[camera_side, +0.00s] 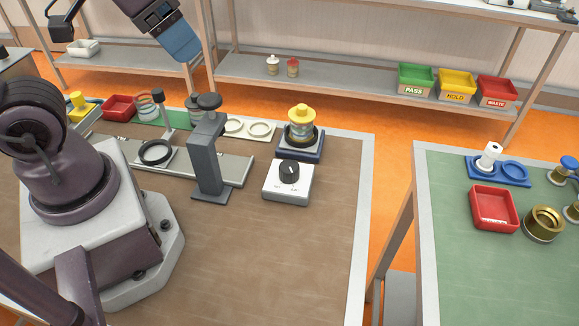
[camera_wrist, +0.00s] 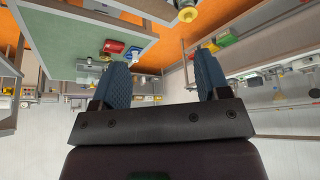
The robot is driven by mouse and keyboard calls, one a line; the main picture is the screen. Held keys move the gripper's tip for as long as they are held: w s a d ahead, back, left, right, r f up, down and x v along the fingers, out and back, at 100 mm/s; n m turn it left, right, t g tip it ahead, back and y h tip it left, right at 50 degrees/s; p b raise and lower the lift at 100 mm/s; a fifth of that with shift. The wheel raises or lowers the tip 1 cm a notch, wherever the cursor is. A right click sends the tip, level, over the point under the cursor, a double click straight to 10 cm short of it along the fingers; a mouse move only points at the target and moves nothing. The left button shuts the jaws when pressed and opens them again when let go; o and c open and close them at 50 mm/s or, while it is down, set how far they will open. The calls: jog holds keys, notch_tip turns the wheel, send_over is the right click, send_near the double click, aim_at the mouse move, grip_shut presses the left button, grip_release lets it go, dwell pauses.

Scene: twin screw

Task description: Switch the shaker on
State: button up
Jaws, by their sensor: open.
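A white control box (camera_side: 287,190) with a black round knob (camera_side: 289,172) sits on the brown bench, right of the grey post. Its small labels are too small to read. Just behind it stands a dark blue base (camera_side: 301,152), which looks like the shaker, carrying a round piece with a yellow knobbed top (camera_side: 300,114). My gripper (camera_wrist: 161,68) shows two blue fingers spread apart with nothing between them. In the side view its blue finger (camera_side: 181,40) is high at the top left, well away from the knob and box.
A grey post (camera_side: 207,160) with a dark top stands left of the box, on the bench by a grey plate (camera_side: 225,171). Cream rings (camera_side: 259,129) lie behind. The front of the brown bench is clear. A green table (camera_side: 450,250) stands right, across a gap.

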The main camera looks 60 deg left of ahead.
jog(key=w+d+f+n+g, duration=0.1)
jog(key=w+d+f+g, duration=0.3)
jog(key=f, duration=0.3)
jog(key=n+g, duration=0.1)
jog(key=n, duration=1.1)
send_over(289, 165)
notch_tip(289, 165, down, 11)
notch_tip(289, 165, down, 13)
jog(key=shift+r, duration=0.1)
jog(key=shift+c, duration=0.2)
jog(key=c, duration=0.9)
